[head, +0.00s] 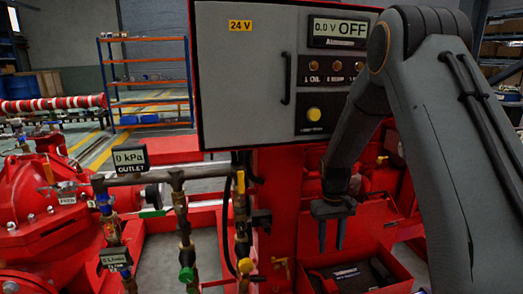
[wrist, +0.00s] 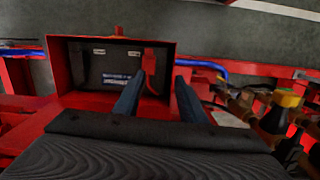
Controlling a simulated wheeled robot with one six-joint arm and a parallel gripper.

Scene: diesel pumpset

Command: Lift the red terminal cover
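The red terminal cover (wrist: 156,59) shows in the wrist view at the right side of the black battery (wrist: 88,68), inside an open red box. It appears lowered over that end of the battery. In the head view, a small red piece that looks like the cover (head: 322,281) lies low in the box, below my gripper (head: 332,249). My gripper is open and empty, with its fingers pointing down above the box. In the wrist view, the gripper (wrist: 158,76) has its two dark fingers apart, and the left finger partly hides the cover's lower left side.
The red battery box (head: 395,268) has raised walls around the battery. A grey control panel (head: 245,100) reading OFF stands above and behind. Pipes and valves (head: 185,235) stand to the left. Brass fittings (wrist: 275,115) are close at right in the wrist view.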

